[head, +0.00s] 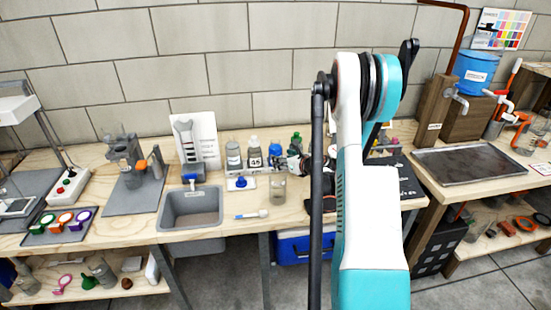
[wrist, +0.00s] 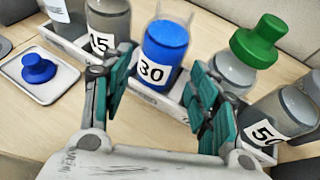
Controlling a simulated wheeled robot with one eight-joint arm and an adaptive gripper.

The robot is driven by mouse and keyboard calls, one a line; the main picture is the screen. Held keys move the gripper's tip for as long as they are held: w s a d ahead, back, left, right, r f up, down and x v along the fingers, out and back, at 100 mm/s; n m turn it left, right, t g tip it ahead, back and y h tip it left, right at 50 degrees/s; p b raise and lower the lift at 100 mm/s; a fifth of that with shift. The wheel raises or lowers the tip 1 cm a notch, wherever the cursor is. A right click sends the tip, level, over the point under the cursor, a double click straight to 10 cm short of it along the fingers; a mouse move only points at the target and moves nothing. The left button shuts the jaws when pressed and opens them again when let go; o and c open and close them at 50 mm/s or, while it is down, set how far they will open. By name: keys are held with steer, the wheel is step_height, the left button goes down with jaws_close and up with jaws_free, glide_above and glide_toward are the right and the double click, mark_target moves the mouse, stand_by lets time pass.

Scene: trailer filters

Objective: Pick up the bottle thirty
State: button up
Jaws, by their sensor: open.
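Bottle thirty (wrist: 165,48) stands upright in the wrist view, blue inside a clear wall, with a white label reading 30. It stands in a low white rack (wrist: 72,42). My gripper (wrist: 160,65) is open, its teal-padded fingers spread either side of the bottle's line, with the bottle ahead of the fingertips. I see no contact between them. In the head view a small blue bottle (head: 273,150) stands in the row on the bench, just left of my gripper, and appears to be the same one. My arm hides part of that area.
A green-capped bottle (wrist: 232,72) and one labelled 50 (wrist: 285,112) crowd the right. A tray with a blue stopper (wrist: 38,68) lies left. A sink (head: 190,208) is set into the bench (head: 290,222).

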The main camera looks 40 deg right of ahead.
steer(key=shift+b+x, duration=1.2)
steer(key=shift+x, duration=1.55)
steer(key=shift+d+r, duration=0.1)
steer(key=shift+r, duration=0.1)
steer(key=c, duration=1.1)
steer(key=shift+o, duration=0.2)
steer(key=shift+r, duration=0.1)
